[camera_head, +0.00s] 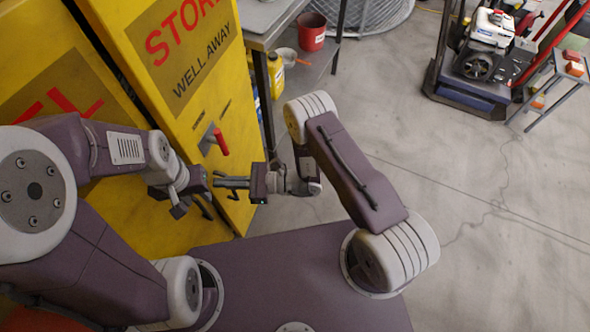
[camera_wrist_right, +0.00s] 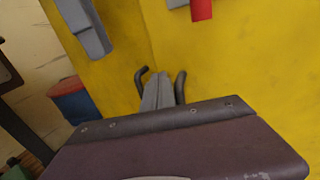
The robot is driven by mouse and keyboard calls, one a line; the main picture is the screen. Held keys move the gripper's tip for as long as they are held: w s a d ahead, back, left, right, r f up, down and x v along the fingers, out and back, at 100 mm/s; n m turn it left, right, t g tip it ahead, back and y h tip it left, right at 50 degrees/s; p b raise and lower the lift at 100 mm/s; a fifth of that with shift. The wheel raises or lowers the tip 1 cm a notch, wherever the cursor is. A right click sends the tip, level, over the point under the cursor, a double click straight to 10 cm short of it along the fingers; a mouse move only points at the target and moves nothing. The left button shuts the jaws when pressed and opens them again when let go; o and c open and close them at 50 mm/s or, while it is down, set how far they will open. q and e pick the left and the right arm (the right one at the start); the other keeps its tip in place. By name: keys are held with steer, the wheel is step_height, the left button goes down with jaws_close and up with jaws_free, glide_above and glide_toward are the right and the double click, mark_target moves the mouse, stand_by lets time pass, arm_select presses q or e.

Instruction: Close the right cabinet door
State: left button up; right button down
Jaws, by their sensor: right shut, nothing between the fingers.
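The yellow right cabinet door (camera_head: 220,75) carries a "STORE WELL AWAY" label and a red handle (camera_head: 220,141). A dark gap runs along its left edge beside the other yellow panel; how far ajar it is, I cannot tell. My right gripper (camera_head: 217,183) is shut and empty, low in front of the door, pointing left. In the right wrist view its fingers (camera_wrist_right: 158,92) appear against yellow surfaces, with the red handle (camera_wrist_right: 201,9) above; contact is unclear. My left gripper (camera_head: 190,208) is close to its left, near the yellow panels; its jaw opening is unclear.
A grey workbench (camera_head: 262,22) stands just right of the cabinet, with a red bucket (camera_head: 312,32) and a yellow container (camera_head: 276,75) on its lower level. A wheeled machine (camera_head: 480,55) is at the far right. The concrete floor between is clear.

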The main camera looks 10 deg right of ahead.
arm_select(q)
steer(key=shift+f, duration=0.15)
arm_select(e)
steer(key=shift+w+a, duration=0.25)
steer(key=shift+a, duration=0.35)
steer(key=shift+w+a, duration=0.2)
steer(key=shift+a, duration=0.4)
